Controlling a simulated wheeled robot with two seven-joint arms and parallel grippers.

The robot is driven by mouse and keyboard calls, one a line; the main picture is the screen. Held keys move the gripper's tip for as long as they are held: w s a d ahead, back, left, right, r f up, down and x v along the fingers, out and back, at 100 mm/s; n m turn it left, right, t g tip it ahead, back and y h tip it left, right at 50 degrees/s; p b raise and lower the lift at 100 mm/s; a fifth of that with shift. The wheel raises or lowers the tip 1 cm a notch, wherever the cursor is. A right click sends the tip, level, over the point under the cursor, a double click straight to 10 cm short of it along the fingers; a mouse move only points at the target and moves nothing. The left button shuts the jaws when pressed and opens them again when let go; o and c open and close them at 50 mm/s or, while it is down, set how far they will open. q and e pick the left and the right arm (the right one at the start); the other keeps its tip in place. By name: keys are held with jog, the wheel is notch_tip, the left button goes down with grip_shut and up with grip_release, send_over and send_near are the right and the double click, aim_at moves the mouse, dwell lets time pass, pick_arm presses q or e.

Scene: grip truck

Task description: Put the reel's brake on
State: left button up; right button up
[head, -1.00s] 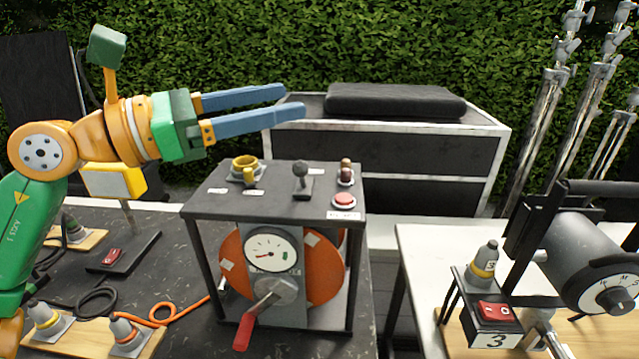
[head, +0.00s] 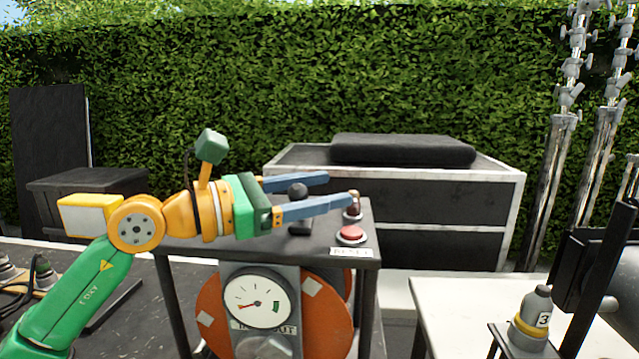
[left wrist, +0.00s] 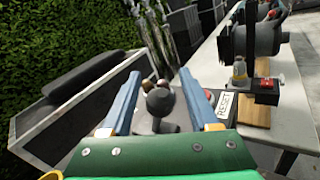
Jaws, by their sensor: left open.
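The reel (head: 213,313) is an orange drum in a dark frame, with a round gauge (head: 258,298) on its front. On the frame's top stands a lever with a black ball knob (head: 297,190), which looks like the brake lever. My left gripper (head: 342,189) is open, its blue fingers pointing right over the top plate. The knob shows between the fingers in the head view, and between them in the left wrist view (left wrist: 160,101). I cannot tell whether a finger touches it. My gripper hides the left part of the top plate. My right gripper is not in view.
A red button (head: 351,234) with a RESET label and a small brown knob (head: 353,206) sit right of the lever, close to the near fingertip. A white table (head: 460,300) with machinery is at right. A grey case (head: 430,190) stands behind. Metal stands rise at far right.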

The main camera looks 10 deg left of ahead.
pick_arm(q)
jog(key=shift+s+a, duration=0.1)
grip_shut()
dwell(1.2)
